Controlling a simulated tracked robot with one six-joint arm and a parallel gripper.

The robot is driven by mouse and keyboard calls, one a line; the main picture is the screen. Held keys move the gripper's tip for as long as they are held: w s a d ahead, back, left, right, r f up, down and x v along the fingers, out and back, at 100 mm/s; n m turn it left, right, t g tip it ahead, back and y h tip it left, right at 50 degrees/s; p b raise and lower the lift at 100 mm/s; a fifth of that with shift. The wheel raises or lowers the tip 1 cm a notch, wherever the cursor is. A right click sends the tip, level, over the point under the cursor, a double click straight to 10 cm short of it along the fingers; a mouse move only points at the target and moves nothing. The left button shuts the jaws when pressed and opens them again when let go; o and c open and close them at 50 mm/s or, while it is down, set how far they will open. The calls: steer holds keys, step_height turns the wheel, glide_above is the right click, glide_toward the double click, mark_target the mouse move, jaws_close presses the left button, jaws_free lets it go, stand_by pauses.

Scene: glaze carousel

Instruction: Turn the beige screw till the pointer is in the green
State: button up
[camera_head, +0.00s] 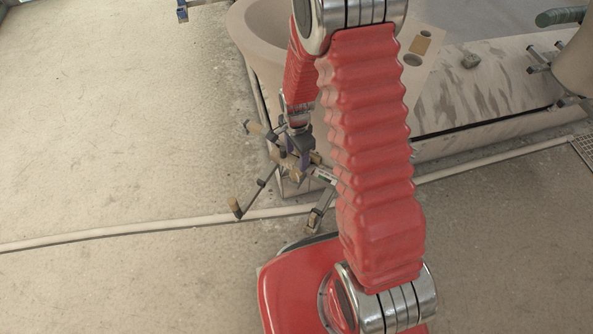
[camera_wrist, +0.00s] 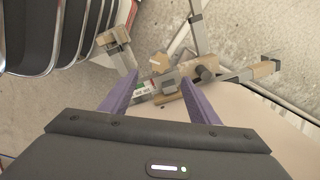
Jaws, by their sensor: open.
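A metal fixture of crossed bars with beige parts (camera_wrist: 183,67) lies just ahead of my gripper (camera_wrist: 160,80) in the wrist view. A small beige piece (camera_wrist: 160,61), which may be the beige screw, shows between and just beyond the fingertips. My gripper's purple fingers are apart with nothing clearly held. In the head view, my gripper (camera_head: 300,143) is at the fixture, partly hiding it.
A large pale round basin (camera_head: 256,45) stands behind my arm. A pale pipe (camera_head: 130,233) runs along the floor.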

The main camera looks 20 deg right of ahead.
mark_target(296, 173)
steer(key=shift+f, duration=5.2)
steer(key=c, duration=1)
steer(key=shift+c, duration=0.2)
steer(key=shift+m, duration=0.4)
steer(key=m, duration=0.8)
